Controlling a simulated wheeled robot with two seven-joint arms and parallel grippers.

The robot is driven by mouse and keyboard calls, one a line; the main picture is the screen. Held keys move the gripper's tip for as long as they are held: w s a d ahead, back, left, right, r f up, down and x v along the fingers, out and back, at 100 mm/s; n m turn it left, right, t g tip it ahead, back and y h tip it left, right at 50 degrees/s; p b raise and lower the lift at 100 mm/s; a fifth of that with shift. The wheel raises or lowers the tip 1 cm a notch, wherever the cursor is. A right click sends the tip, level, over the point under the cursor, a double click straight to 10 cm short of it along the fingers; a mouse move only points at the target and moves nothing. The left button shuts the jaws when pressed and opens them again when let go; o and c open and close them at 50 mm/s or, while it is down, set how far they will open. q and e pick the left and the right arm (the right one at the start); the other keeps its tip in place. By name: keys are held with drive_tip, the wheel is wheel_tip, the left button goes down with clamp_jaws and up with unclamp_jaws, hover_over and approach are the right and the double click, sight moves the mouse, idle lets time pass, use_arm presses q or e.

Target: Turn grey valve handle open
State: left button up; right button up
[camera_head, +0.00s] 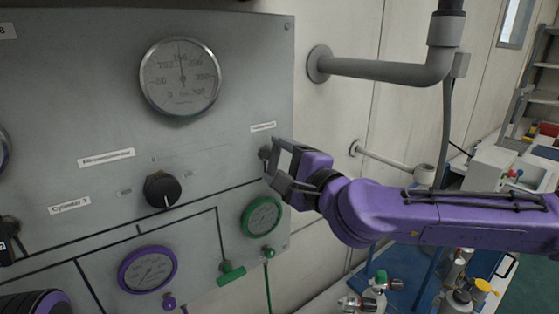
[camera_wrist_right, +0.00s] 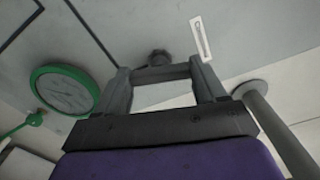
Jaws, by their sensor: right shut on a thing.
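The grey valve handle (camera_head: 265,153) is at the right edge of the grey panel (camera_head: 225,100), under a small white label. My right gripper (camera_head: 276,166) is at it and covers most of it. In the right wrist view the handle shows as a grey bar (camera_wrist_right: 160,73) between the two fingertips, with its round base on the panel behind. The right gripper (camera_wrist_right: 161,82) is shut on this handle, with its fingers spread apart by the handle's width.
A large gauge (camera_head: 180,77), a black knob (camera_head: 162,189), a green gauge (camera_head: 262,216) and a purple gauge (camera_head: 147,270) are on the panel. A grey pipe (camera_head: 385,70) stands out from the wall to the right. Bottles and a bench are at the lower right.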

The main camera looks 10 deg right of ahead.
drive_tip(key=shift+r+n, duration=0.1)
drive_tip(key=shift+n, duration=0.4)
drive_tip(key=o, duration=1)
drive_tip(key=shift+o, duration=0.2)
drive_tip(key=b+v, duration=0.2)
drive_tip(key=v, duration=0.8)
drive_tip(key=shift+s+b, duration=0.25)
drive_tip(key=shift+b, duration=0.15)
drive_tip(key=shift+w, duration=0.1)
